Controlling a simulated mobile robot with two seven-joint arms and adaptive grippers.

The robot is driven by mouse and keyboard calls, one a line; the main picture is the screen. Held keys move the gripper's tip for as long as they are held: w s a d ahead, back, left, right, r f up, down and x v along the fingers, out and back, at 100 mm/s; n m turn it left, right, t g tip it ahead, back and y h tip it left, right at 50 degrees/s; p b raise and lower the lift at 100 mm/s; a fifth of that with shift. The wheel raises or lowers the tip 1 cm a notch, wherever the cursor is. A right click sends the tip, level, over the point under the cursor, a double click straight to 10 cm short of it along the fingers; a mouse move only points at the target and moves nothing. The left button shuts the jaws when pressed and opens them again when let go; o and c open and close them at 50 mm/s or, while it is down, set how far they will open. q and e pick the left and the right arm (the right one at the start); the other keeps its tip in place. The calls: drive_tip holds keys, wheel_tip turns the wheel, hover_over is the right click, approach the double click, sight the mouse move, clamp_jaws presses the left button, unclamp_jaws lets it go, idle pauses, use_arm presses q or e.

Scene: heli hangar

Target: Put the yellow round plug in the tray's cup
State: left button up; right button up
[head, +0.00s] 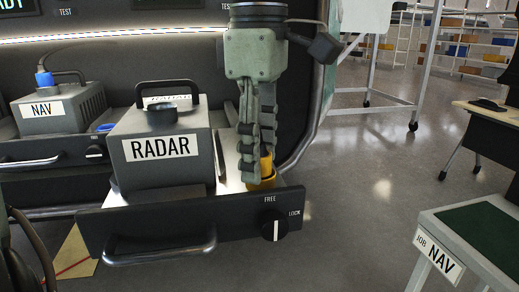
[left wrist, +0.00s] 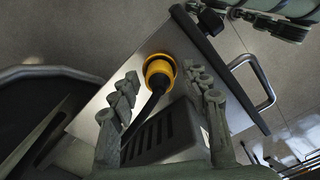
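The yellow round plug (head: 266,168) stands at the right side of the pulled-out tray (head: 240,223), beside the RADAR box. In the left wrist view the yellow plug (left wrist: 159,68) shows as a round yellow collar with a black cable running from it between my fingers. My left gripper (head: 261,177) points down, with a finger on each side of the plug. In the left wrist view its fingertips (left wrist: 160,77) are spread, with gaps beside the yellow collar. A yellow rim shows low under the fingers; I cannot tell whether it is the cup or the plug.
The grey RADAR box (head: 165,150) stands left of the plug. The tray front has a handle (head: 160,250) and a FREE/LOCK knob (head: 273,225). A NAV box (head: 60,107) is on a tray further left. A NAV-labelled table (head: 485,232) stands at right. Floor between is clear.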

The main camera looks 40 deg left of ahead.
use_arm(q)
wheel_tip(320, 180, up, 12)
drive_tip(key=shift+r, duration=0.2)
idle(0.5)
drive_tip(key=shift+f, duration=0.1)
